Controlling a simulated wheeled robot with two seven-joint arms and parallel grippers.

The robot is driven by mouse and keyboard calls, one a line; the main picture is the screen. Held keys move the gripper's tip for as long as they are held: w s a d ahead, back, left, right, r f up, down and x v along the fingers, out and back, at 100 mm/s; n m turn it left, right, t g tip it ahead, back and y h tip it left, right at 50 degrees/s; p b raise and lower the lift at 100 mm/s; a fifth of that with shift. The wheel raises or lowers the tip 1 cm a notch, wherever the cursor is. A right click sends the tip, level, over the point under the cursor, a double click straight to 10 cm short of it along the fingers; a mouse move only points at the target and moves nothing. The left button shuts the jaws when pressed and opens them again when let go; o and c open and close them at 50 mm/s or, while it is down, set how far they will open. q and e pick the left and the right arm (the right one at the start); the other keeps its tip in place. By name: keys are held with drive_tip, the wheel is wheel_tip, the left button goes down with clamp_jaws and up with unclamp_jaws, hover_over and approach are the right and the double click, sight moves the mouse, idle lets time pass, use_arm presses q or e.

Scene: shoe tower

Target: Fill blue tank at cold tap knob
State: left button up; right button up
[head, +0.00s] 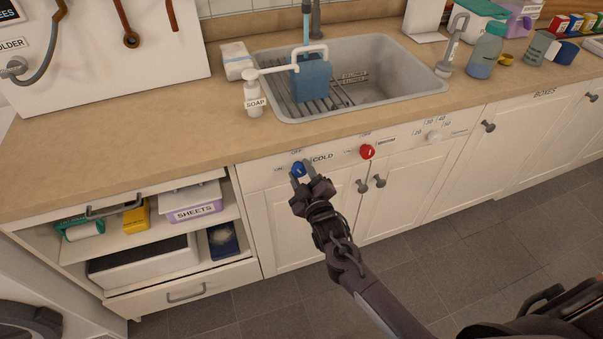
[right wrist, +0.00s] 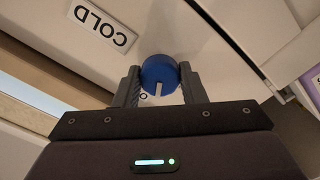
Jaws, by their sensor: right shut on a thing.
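The blue tank (head: 314,78) stands on the rack in the sink, with a white bar-like handle at its top. A thin blue streak (head: 306,28), which looks like running water, reaches down from the tap (head: 316,18) to the tank; its water level cannot be seen. My left gripper is out of view.
A red knob (head: 367,152) and a white knob (head: 433,137) are to the right on the same panel. A soap bottle (head: 254,100) stands at the sink's left edge. The open shelf (head: 150,235) is left below the counter. The left counter is clear.

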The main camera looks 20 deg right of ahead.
drive_tip(key=shift+m, duration=0.4)
drive_tip(key=shift+m+p, duration=0.45)
drive_tip(key=shift+m, duration=2.15)
drive_tip(key=o, duration=1)
drive_tip(key=s, duration=0.7)
drive_tip(key=shift+s, duration=0.4)
